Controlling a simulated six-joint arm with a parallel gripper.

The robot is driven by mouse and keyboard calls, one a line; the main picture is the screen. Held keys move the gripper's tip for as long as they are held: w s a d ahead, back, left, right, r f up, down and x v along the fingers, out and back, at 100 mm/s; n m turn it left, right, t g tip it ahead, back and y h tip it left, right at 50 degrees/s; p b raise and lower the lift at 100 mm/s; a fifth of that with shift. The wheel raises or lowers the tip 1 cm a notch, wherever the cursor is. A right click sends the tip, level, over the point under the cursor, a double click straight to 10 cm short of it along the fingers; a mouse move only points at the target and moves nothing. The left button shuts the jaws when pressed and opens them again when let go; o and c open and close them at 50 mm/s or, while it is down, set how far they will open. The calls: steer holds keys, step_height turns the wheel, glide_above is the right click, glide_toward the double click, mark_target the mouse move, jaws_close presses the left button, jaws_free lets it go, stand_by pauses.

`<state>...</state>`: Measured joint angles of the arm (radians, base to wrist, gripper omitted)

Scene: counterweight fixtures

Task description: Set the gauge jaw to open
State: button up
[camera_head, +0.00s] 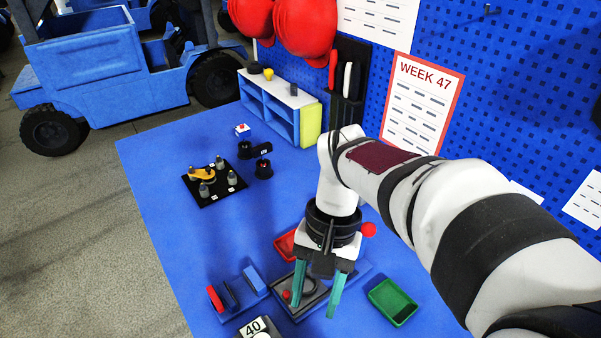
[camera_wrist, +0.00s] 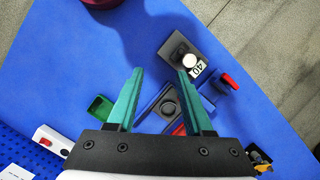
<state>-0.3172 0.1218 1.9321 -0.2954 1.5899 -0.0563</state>
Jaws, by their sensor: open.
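A low blue fixture (camera_head: 253,281) with upright plates and a red end piece (camera_head: 214,298) lies at the front left of the bench. It looks like the gauge jaw, but I cannot be sure. In the wrist view its red piece (camera_wrist: 230,81) shows right of the right finger. I cannot tell how wide its gap is. My gripper (camera_head: 317,301) is open and empty, pointing down to the right of that fixture. In the wrist view my gripper (camera_wrist: 160,74) has its teal fingers spread apart.
A dark fixture with a ring (camera_wrist: 168,106) lies below my fingers. A block marked 40 (camera_head: 254,327) stands at the front edge. A green tray (camera_head: 393,302) is to the right, a red tray (camera_head: 285,245) behind. A black plate with pegs (camera_head: 213,184) and a blue shelf (camera_head: 280,108) stand farther back.

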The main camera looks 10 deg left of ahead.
steer(key=w+a+f+n+g+h, duration=0.15)
steer(key=w+a+f, duration=0.25)
steer(key=a, duration=0.4)
steer(key=shift+y, duration=0.25)
steer(key=x, duration=1.6)
steer(key=shift+w+d, duration=0.1)
steer(key=shift+d, duration=0.2)
jaws_close()
steer(key=shift+r, duration=0.1)
